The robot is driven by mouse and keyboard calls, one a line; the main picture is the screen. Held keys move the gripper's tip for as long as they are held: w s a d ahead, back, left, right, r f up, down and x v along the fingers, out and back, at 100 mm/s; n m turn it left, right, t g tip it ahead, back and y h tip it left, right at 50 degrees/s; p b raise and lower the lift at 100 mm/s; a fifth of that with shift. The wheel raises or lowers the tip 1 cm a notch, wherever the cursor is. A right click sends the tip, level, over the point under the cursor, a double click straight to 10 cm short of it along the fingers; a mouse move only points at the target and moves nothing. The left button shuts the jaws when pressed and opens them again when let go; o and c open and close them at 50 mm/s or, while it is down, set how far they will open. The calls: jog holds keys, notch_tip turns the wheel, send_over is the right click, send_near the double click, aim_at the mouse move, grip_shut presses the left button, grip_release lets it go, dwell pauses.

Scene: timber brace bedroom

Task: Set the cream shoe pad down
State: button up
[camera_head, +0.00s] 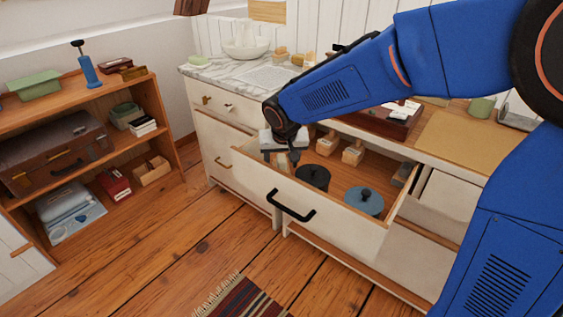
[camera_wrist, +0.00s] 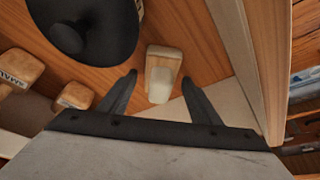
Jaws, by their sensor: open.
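The cream shoe pad (camera_wrist: 163,60) is a small pale block with a lighter cream end. In the wrist view it lies on the wooden floor of the open drawer (camera_head: 340,217), near the drawer's wall. My gripper (camera_wrist: 160,78) is open, with one dark finger on each side of the pad's near end and visible gaps to both. In the head view my gripper (camera_head: 284,158) points down into the drawer's left end. There the pad is hard to make out beside the fingers.
A black lidded pot (camera_head: 313,178) stands close to my gripper in the drawer, with a blue lidded pot (camera_head: 363,202) farther right. Labelled wooden blocks (camera_head: 352,153) lie behind them. The drawer front has a black handle (camera_head: 291,207). A shelf unit (camera_head: 140,108) stands at left.

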jog(key=v, duration=1.2)
jog(key=shift+r, duration=0.15)
